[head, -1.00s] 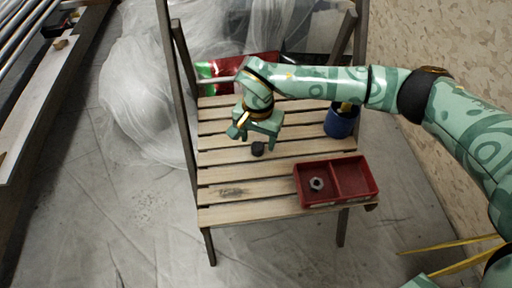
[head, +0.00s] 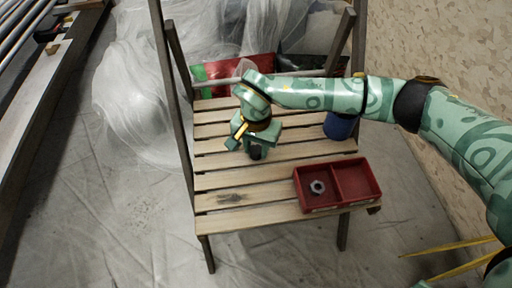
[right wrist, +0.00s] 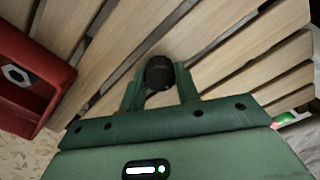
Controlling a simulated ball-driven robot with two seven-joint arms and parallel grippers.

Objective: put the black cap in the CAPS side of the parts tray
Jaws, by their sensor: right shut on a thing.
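The black cap (head: 256,154) is at the slatted wooden seat, left of and behind the parts tray. My right gripper (head: 257,149) is over it from above, shut on it. In the right wrist view the cap (right wrist: 160,71) sits between the two green fingers (right wrist: 160,90). I cannot tell whether it still touches the slats. The red parts tray (head: 334,166) stands at the front right of the seat, with two compartments. A grey hex nut (head: 317,187) lies in its left one; the right one looks empty. No label is readable. My left gripper is not in view.
A blue cup (head: 339,127) stands at the seat's right, behind the tray, partly hidden by my right arm. Upright wooden frame posts (head: 176,85) flank the seat. Plastic sheeting (head: 145,100) lies behind at left. The front left slats are bare.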

